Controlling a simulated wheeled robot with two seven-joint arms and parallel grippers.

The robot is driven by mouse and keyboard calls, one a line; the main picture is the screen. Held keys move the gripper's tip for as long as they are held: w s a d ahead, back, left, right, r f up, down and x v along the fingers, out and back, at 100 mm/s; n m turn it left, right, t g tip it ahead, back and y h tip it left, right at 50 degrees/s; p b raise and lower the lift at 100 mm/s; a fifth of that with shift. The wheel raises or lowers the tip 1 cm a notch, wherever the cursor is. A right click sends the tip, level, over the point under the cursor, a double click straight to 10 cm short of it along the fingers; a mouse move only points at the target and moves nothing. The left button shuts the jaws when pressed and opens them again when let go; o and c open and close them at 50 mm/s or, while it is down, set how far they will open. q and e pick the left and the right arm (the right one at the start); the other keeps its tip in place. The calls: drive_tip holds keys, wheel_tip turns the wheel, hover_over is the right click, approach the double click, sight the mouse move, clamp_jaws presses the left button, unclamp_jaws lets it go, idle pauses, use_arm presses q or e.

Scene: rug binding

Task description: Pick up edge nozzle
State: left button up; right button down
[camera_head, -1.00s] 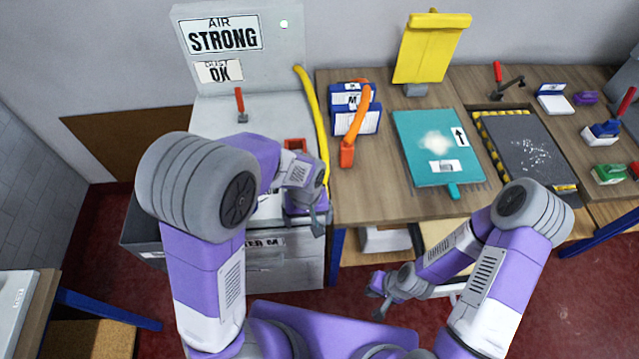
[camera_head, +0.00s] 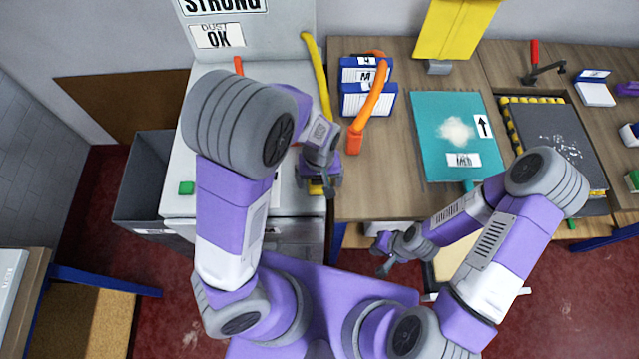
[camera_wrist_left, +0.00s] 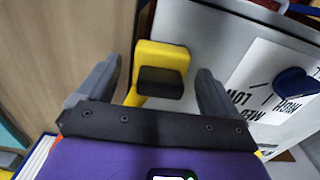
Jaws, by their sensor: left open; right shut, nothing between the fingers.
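No part is clearly marked as the edge nozzle, so I cannot tell which it is. My left gripper (camera_head: 325,188) is open over the front right edge of the white machine (camera_head: 285,75). In the left wrist view, a yellow block with a black face (camera_wrist_left: 165,60) shows between the open fingers, apart from both, with a yellow stem running down from it. A yellow hose (camera_head: 315,75) runs along the machine's right side. An orange curved hose with a block end (camera_head: 373,105) leans by blue and white boxes. My right gripper (camera_head: 385,267) is shut and empty, in front of the bench.
A blue knob (camera_wrist_left: 295,83) sits on a LOW/MED/HIGH panel. A teal board (camera_head: 440,120) and a dark tray with a yellow edge (camera_head: 550,130) lie on the wooden bench. A grey bin (camera_head: 145,185) stands left.

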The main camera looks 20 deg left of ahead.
use_arm(q)
drive_tip(key=shift+f, duration=0.4)
drive_tip(key=shift+c, duration=0.2)
drive_tip(key=c, duration=1.2)
drive_tip(key=shift+r, duration=0.15)
drive_tip(key=shift+c, duration=0.2)
wheel_tip(320, 180, up, 10)
drive_tip(key=p, duration=0.3)
